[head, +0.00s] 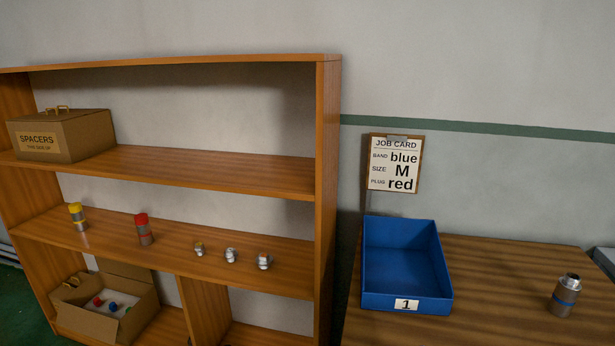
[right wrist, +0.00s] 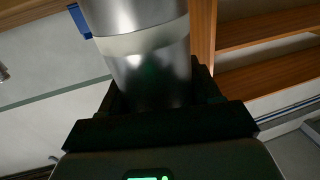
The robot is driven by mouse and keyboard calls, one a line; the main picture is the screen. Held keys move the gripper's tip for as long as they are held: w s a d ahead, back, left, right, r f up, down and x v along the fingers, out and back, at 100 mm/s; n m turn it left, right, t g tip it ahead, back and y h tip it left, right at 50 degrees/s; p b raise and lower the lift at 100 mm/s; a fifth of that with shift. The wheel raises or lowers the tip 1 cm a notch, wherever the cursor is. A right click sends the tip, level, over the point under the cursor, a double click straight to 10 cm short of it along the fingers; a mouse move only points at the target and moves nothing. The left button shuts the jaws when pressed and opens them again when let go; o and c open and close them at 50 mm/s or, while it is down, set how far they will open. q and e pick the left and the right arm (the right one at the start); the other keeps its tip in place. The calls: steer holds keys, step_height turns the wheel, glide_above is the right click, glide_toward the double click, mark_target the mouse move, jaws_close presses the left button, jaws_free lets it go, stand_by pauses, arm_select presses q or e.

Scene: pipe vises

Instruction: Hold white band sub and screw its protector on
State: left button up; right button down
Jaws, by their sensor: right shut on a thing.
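In the right wrist view my right gripper (right wrist: 157,88) is shut on a grey metal cylinder with a white band, the white band sub (right wrist: 145,65). The dark fingers sit on either side of its lower part, below the band. Its upper end runs out of the top of the view, so I cannot see whether anything is on that end. No protector can be made out for certain. Neither gripper shows in the head view, and my left gripper is in no view.
A wooden shelf unit (head: 328,180) holds a yellow-topped cylinder (head: 77,217), a red-topped one (head: 144,230), small metal fittings (head: 231,255), a spacers box (head: 60,135) and an open carton (head: 110,310).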

steer(key=shift+a+f, duration=0.2)
steer(key=shift+a, duration=0.15)
steer(key=shift+s+a+f+n+y, duration=0.1)
steer(key=shift+a+n+y, duration=0.05)
steer(key=shift+n+y, duration=0.2)
steer(key=s+a+f+n+g+y, duration=0.2)
steer(key=s+a+f+n+y, duration=0.1)
steer(key=a, duration=0.4)
steer(key=s+a+f+n+g+y, duration=0.2)
steer(key=s+a+f+n+y, duration=0.2)
steer(key=a+y, duration=0.3)
steer(key=shift+a+f+n+y, duration=0.4)
steer(key=shift+f+y, duration=0.15)
steer(key=shift+y, duration=0.1)
steer(key=shift+s, duration=0.1)
